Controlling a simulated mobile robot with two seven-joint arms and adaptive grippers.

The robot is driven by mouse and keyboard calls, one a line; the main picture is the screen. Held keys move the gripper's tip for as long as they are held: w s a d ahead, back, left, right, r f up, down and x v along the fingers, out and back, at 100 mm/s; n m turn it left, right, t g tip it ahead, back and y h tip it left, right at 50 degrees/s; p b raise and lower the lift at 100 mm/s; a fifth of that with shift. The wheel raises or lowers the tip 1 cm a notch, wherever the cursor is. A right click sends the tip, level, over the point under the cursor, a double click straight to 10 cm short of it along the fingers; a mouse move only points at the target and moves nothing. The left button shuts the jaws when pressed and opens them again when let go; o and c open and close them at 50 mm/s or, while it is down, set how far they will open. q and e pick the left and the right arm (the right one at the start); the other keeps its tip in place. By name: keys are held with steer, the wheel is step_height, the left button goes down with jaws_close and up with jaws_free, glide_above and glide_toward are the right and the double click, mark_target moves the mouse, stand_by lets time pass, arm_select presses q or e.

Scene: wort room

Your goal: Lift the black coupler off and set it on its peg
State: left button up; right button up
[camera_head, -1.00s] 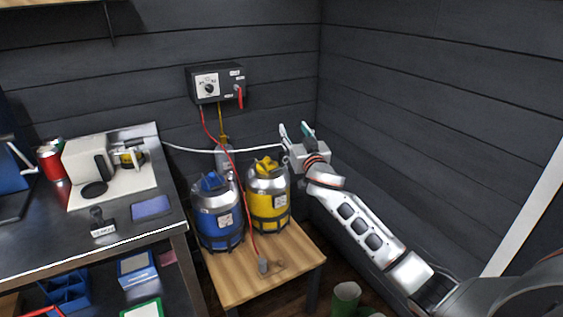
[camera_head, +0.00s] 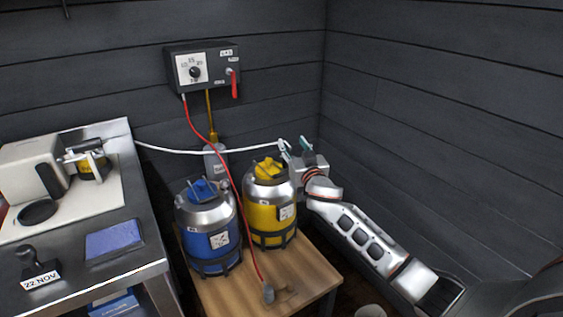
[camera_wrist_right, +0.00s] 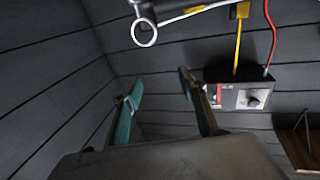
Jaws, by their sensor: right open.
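My right gripper (camera_head: 294,147) is open and empty beside the upper right of the yellow keg (camera_head: 270,214). Its two teal-padded fingers stand apart in the right wrist view (camera_wrist_right: 158,85). A dark grey fitting with a pale ring (camera_wrist_right: 145,33) shows at the top of that view, by the white hose (camera_wrist_right: 188,14), apart from the fingers. I cannot tell whether this fitting is the black coupler. The blue keg (camera_head: 208,222) has a blue top, the yellow keg a yellow one. No peg can be made out. My left gripper is not in view.
Both kegs stand on a wooden table (camera_head: 235,297). A bench (camera_head: 140,240) stands at left. The corner walls are close to my right arm.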

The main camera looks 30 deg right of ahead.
steer(key=shift+g, duration=0.3)
step_height(320, 180, down, 6)
steer(key=shift+f+b, duration=0.1)
steer(key=shift+b, duration=0.45)
steer(key=shift+b+x, duration=0.3)
steer(key=shift+x, duration=1)
steer(key=x, duration=0.2)
steer(key=b+x, duration=0.1)
steer(key=x, duration=0.1)
steer(key=shift+d+f, duration=0.15)
steer(key=shift+f, duration=0.25)
steer(key=shift+w+d+r+b, duration=0.1)
steer(key=shift+w+r+b, duration=0.15)
steer(key=shift+w, duration=0.3)
jaws_close()
